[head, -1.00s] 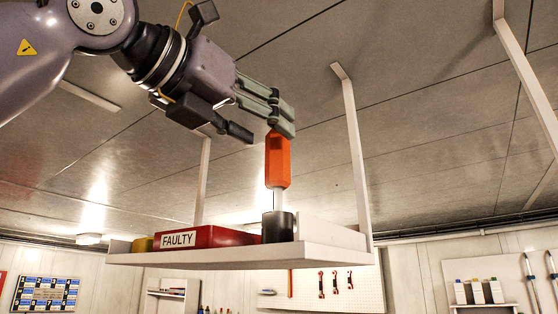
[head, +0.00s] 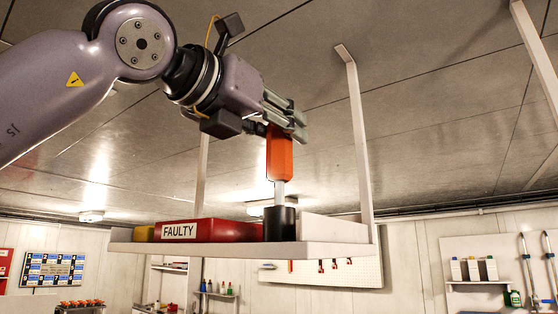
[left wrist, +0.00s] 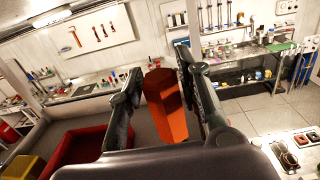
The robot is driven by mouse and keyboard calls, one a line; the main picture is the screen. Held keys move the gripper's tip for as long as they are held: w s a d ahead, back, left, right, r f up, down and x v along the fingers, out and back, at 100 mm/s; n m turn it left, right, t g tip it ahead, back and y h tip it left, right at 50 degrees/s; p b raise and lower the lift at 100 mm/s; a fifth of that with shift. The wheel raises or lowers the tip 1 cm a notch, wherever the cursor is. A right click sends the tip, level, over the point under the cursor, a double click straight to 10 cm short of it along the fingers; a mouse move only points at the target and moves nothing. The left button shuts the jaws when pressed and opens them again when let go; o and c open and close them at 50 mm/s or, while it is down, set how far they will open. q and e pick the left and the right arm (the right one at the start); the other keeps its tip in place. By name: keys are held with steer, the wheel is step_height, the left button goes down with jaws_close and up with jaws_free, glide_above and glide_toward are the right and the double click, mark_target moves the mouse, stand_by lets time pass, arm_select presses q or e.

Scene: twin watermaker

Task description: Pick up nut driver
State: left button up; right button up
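The nut driver (head: 280,158) has an orange handle and a pale metal shaft. It stands upright with its shaft end in a black cup (head: 280,222) on a hanging shelf (head: 330,249). My left gripper (head: 279,126) is at the top of the handle. In the left wrist view the orange handle (left wrist: 166,106) is between the two fingers of the left gripper (left wrist: 160,68). A gap shows between the handle and the left finger; the handle lies close to the right finger. The shaft and cup are hidden there. My right gripper is not in view.
A red bin marked FAULTY (head: 215,231) and a yellow bin (head: 145,234) stand left of the cup. A white box (head: 333,229) stands to its right. A white shelf hanger (head: 358,140) rises just right of the gripper, up to the ceiling.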

arm_select(q)
jaws_close()
stand_by(0.3)
steer(key=shift+r, duration=0.1)
